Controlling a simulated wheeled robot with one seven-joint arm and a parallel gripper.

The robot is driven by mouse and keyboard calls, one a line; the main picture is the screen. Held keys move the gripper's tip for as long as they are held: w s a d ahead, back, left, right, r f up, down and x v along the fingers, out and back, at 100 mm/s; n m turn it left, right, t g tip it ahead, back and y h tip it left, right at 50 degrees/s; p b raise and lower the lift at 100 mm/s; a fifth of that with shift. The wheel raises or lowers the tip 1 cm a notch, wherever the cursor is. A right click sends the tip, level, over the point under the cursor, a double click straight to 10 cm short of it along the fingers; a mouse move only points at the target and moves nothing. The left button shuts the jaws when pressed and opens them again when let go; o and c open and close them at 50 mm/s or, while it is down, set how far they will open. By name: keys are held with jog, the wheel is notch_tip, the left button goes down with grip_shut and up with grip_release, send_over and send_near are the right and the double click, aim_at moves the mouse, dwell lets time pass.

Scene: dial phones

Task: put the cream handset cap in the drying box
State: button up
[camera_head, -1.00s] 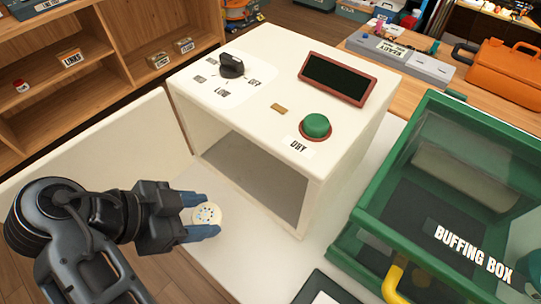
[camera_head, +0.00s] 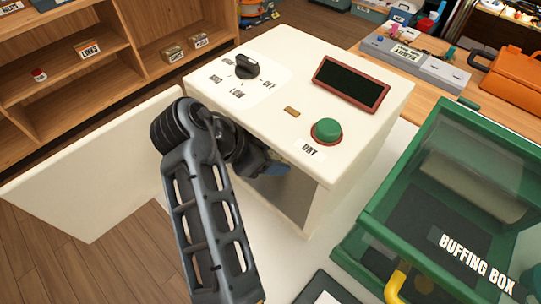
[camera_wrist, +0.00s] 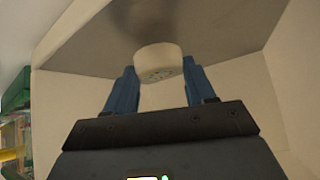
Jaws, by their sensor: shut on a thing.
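The cream handset cap (camera_wrist: 158,64) shows in the wrist view between the two blue fingers of my gripper (camera_wrist: 160,90), which is shut on it. Its holed face is partly visible. The drying box (camera_head: 300,110) is a cream housing with a dial, a dark display and a green button labelled DRY on top. Its front is open, and its door (camera_head: 95,170) stands swung out to the left. My gripper (camera_head: 272,165) is at the box's opening, mostly hidden behind my arm in the head view. The cap is hidden there. In the wrist view, pale inner walls surround the cap.
The green buffing box (camera_head: 400,245) with clear panels stands close on the right. A dark-edged tray (camera_head: 327,290) lies at the front. Wooden shelves (camera_head: 110,55) stand behind on the left. A grey device (camera_head: 415,60) and an orange case (camera_head: 510,75) are at the back right.

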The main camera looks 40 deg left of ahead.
jog(key=shift+s+f, duration=0.15)
jog(key=shift+f, duration=0.5)
jog(key=o, duration=1.1)
jog(key=shift+r, duration=0.1)
jog(key=b+v, duration=0.1)
jog(key=v, duration=0.4)
jog(key=shift+s+a, duration=0.15)
jog(key=shift+s, duration=0.1)
jog(key=s+a+b, duration=0.1)
jog(key=s+a, duration=0.3)
jog(key=s, duration=0.6)
jog(key=shift+s+a, duration=0.3)
